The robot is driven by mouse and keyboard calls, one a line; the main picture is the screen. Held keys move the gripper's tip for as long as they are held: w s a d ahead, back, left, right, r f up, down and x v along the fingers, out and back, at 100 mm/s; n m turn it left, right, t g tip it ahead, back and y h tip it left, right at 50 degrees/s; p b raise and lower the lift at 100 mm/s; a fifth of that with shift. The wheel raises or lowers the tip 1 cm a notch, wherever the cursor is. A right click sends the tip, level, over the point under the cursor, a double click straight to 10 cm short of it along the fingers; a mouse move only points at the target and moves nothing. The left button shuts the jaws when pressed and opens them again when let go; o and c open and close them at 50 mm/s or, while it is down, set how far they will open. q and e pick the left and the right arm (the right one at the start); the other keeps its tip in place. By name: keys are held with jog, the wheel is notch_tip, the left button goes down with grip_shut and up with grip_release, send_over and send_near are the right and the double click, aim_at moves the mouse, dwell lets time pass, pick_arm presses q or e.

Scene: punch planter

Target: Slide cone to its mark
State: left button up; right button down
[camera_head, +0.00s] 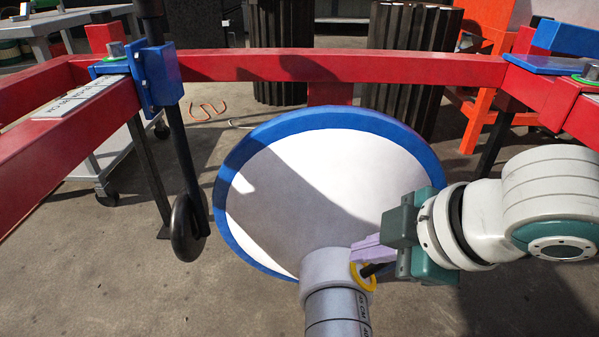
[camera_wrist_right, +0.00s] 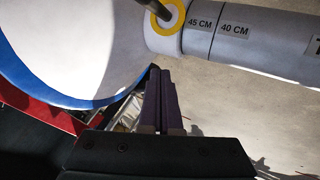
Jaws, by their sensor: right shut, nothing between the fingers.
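A wide round piece with a white face and a blue rim (camera_head: 320,190), likely the cone, fills the middle of the head view. Its blue rim also shows at the left of the wrist view (camera_wrist_right: 55,95). A pale grey tube (camera_head: 338,310) stands in front of its lower edge and carries centimetre marks; 45 CM and 40 CM read in the wrist view (camera_wrist_right: 235,35). A yellow ring (camera_head: 366,276) with a dark rod sits at the tube's end. My right gripper (camera_head: 358,250) is shut and empty, its purple fingers (camera_wrist_right: 156,75) apart from the ring. My left gripper is out of view.
A red beam (camera_head: 350,67) runs behind the round piece, with red rails (camera_head: 50,140) at the sides. A dark post with a black rounded foot (camera_head: 187,228) hangs at left. Dark ribbed bins (camera_head: 410,40) and an orange frame (camera_head: 480,100) stand behind.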

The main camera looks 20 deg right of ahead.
jog(key=shift+s+r+p, duration=0.35)
jog(key=shift+s+r, duration=0.3)
jog(key=shift+s, duration=0.25)
dwell(0.5)
